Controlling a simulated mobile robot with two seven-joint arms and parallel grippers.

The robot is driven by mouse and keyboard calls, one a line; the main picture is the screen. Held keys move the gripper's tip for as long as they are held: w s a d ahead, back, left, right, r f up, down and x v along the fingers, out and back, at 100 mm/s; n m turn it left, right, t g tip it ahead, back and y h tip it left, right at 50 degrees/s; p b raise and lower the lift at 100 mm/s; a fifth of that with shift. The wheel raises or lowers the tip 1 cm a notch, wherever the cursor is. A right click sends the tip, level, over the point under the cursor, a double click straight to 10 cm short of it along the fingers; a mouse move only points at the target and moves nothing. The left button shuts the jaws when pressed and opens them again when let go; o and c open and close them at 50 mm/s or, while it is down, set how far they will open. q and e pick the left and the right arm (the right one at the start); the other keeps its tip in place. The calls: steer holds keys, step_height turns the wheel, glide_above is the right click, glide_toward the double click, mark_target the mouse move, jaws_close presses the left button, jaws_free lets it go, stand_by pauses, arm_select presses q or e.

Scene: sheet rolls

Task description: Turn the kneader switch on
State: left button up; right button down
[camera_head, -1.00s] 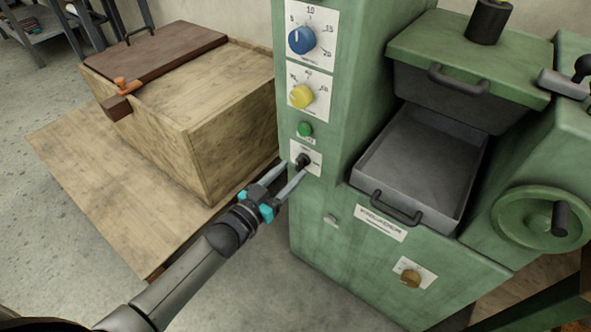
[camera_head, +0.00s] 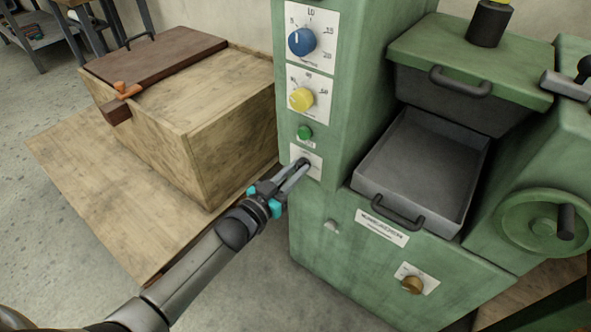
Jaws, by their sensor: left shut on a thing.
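The kneader is a green machine (camera_head: 335,225) with a column of controls on its left front. The small black kneader switch (camera_head: 304,162) sits on a white plate (camera_head: 309,173) below a green button (camera_head: 305,132). My left gripper (camera_head: 302,166) reaches in from the lower left, and its fingers are shut on the switch. The fingers hide most of the switch, so its exact position is hard to tell. My right gripper is not in view.
A blue dial (camera_head: 301,41) and a yellow dial (camera_head: 301,99) are above the switch. A grey tray (camera_head: 425,160) and a handwheel (camera_head: 543,222) are to the right. A wooden box (camera_head: 190,125) stands close on the left.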

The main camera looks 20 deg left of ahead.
arm_select(q)
jaws_close()
steer(key=shift+m, duration=0.3)
steer(key=shift+m+p, duration=0.35)
steer(key=shift+m, duration=0.45)
steer(key=m, duration=1.5)
steer(key=shift+s+d+f+b, duration=0.1)
steer(key=shift+d+f+b, duration=0.1)
steer(key=shift+f+b, duration=0.1)
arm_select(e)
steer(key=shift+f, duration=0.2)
arm_select(q)
steer(key=shift+m, duration=0.3)
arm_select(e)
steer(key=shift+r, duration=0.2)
